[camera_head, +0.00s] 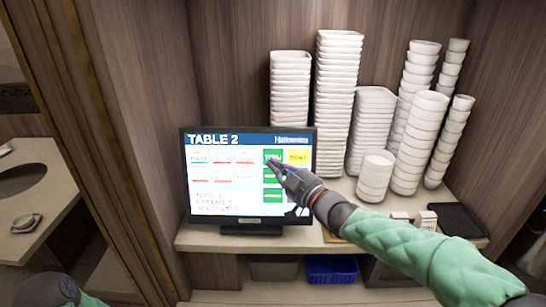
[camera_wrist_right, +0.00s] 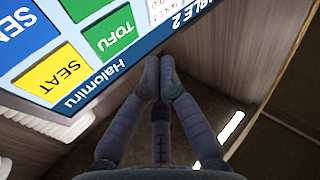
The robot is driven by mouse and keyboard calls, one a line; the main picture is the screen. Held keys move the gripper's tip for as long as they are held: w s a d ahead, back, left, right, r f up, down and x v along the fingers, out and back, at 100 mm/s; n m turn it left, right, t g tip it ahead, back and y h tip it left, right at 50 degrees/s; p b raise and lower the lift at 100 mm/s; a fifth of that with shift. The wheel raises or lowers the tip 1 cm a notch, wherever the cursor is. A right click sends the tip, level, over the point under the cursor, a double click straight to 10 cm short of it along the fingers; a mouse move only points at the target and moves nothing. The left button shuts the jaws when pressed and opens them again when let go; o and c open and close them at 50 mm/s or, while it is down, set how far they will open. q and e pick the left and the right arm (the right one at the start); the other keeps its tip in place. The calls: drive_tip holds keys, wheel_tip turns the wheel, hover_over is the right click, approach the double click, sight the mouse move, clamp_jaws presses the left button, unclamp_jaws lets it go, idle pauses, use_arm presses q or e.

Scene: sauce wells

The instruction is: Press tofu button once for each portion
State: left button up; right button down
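The screen (camera_head: 230,205), headed TABLE 2, stands upright on the counter. Its green TOFU button (camera_head: 272,156) is in the upper right, left of the yellow SEAT button (camera_head: 298,157). In the right wrist view the TOFU button (camera_wrist_right: 110,32) shows upside down at upper left, with the SEAT button (camera_wrist_right: 50,78) below it. My right gripper (camera_head: 274,164) is shut and empty, its tips just below the TOFU button in the head view. In the wrist view its fingertips (camera_wrist_right: 160,66) meet beside the screen edge. I cannot tell whether they touch the screen. My left gripper does not show.
Tall stacks of white dishes (camera_head: 336,100) and cups (camera_head: 418,140) stand behind and right of the screen. A dark tray (camera_head: 456,220) lies on the counter at right. A blue bin (camera_head: 331,269) sits below. A basin (camera_head: 20,190) is at far left.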

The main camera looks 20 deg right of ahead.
sight(268, 154)
drive_tip(key=shift+w+d+f, duration=0.2)
drive_tip(key=shift+w, duration=0.4)
drive_tip(key=shift+w+d+f, duration=0.15)
drive_tip(key=shift+w+f, duration=0.1)
drive_tip(key=shift+w, duration=0.4)
drive_tip(key=shift+w+d+f, duration=0.2)
drive_tip(key=shift+w, duration=0.4)
drive_tip(key=shift+w, duration=0.1)
drive_tip(key=shift+w+d+f+b, duration=0.1)
drive_tip(key=shift+w+b, duration=0.2)
drive_tip(key=shift+w+d, duration=0.15)
drive_tip(key=shift+w, duration=0.2)
idle(0.9)
drive_tip(key=shift+s, duration=0.1)
drive_tip(key=shift+s+a+b, duration=0.25)
drive_tip(key=shift+s+b, duration=0.1)
drive_tip(key=shift+s, duration=0.3)
